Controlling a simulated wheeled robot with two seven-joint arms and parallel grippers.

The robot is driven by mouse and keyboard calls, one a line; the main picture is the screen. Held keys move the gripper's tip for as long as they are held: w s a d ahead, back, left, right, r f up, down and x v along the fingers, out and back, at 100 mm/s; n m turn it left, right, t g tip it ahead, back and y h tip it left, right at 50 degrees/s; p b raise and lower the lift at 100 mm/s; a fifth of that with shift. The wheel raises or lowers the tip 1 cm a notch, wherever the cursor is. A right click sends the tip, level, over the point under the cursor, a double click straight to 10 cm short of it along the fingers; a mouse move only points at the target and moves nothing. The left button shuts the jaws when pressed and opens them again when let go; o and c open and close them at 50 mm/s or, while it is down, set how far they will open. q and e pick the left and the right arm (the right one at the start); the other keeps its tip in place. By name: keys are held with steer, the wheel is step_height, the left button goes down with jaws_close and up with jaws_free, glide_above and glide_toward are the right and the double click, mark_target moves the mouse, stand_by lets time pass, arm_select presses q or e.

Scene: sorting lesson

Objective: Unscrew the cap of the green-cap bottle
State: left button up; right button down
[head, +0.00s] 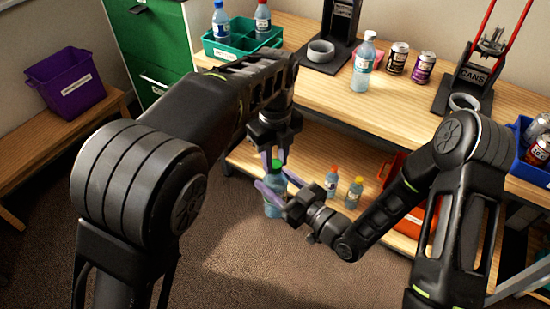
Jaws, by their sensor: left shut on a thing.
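The green-cap bottle (273,208) is upright in the air between my two grippers, in front of the table. Its green cap (277,166) shows at the top. My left gripper (276,160) points down from above, shut on the cap. My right gripper (281,188) comes in from the right, its pale purple fingers on either side of the bottle body below the cap, shut on it. The fingers and wrist hide part of the bottle.
The wooden table (410,112) holds a green divided tray (243,40), a clear bottle (364,64), cans (423,68) and a stand marked CANS (468,82). Small orange-cap (331,182) and yellow-cap (354,193) bottles stand on the lower shelf. A purple bin (68,82) is at left.

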arm_select(q)
jaws_close()
